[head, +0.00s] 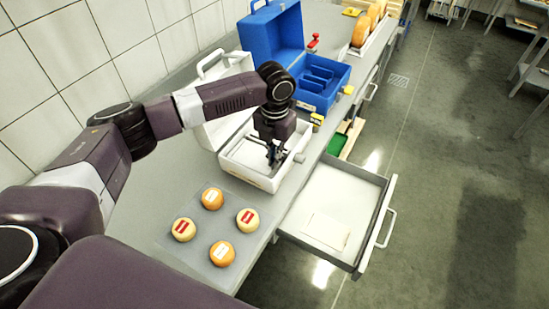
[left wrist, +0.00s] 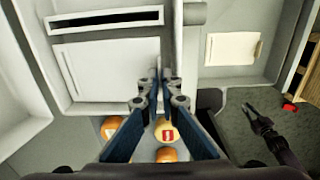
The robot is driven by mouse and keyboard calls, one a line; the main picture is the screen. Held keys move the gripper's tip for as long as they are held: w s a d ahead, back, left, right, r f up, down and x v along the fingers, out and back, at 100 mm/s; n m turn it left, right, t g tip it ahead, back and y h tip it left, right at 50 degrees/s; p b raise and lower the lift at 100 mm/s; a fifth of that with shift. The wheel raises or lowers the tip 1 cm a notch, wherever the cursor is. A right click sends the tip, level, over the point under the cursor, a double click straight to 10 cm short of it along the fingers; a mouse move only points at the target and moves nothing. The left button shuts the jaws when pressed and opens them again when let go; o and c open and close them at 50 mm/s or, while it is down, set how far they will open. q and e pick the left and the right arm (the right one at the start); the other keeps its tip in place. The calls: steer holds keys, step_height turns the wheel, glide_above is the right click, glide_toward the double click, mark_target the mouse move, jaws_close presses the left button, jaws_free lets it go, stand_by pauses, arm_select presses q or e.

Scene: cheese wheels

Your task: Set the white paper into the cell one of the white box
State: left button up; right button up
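A flat white paper (head: 327,231) lies in the open drawer; it also shows in the left wrist view (left wrist: 232,48). The white box (head: 245,177) stands open on the counter, its lid up at the back. In the left wrist view the box (left wrist: 55,100) shows a narrow dark slot and a wide pale rectangular area; I cannot tell whether that area is a bare cell floor. My left gripper (head: 273,155) points down over the right part of the box, fingertips close together near its wall, with no held object visible.
Several cheese wheels (head: 221,253) with labels lie on a clear mat left of the drawer (head: 380,212). A blue case (head: 318,95) stands open behind the white box. A rack of orange wheels (head: 362,30) is farther back. The counter's front left is clear.

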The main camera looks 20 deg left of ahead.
arm_select(q)
steer(key=o, duration=0.5)
steer(key=shift+r, duration=0.1)
step_height(320, 180, up, 12)
steer(key=shift+f, duration=0.1)
